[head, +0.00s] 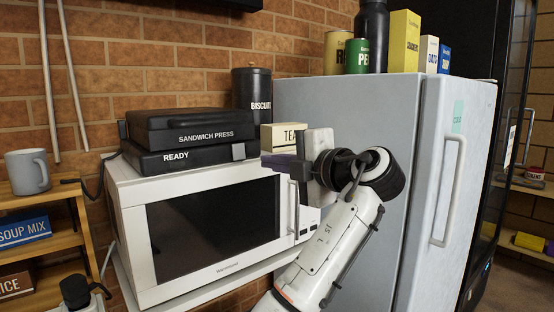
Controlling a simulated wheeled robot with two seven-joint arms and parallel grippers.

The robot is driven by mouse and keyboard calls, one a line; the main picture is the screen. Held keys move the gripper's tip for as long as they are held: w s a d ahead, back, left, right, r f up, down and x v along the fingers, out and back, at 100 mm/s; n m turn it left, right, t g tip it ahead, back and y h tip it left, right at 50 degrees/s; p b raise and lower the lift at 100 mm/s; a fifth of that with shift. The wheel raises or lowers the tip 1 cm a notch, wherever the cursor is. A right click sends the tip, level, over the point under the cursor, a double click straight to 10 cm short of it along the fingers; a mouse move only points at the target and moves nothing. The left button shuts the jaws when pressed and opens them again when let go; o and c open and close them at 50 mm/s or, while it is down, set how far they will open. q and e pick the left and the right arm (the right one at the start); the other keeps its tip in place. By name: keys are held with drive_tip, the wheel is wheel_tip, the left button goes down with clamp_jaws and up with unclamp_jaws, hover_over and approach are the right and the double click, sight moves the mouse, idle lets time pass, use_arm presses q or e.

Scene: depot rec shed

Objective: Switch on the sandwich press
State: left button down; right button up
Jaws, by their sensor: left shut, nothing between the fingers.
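The black sandwich press (190,120) sits on top of the white microwave with its lid down. Its lid is lettered "SANDWICH PRESS" and its lower front "READY". A small grey switch-like piece (238,151) is at the right end of the lower front. No lit lamp is clear to see. My left gripper (268,161) is shut and empty, its dark purplish fingers pointing left, just right of that grey piece. I cannot tell whether the fingertips touch the press. My right gripper is not in view.
The microwave (130,240) is under the press. A tea box (283,134) and black biscuit tin (251,88) stand behind. The pale fridge (400,110) rises at the right, with tins, boxes and a dark bottle on top. A wooden shelf (60,190) with a mug (27,172) is left.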

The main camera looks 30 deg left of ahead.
sight(239, 158)
use_arm(q)
drive_tip(key=p+x, duration=0.2)
drive_tip(key=x, duration=0.8)
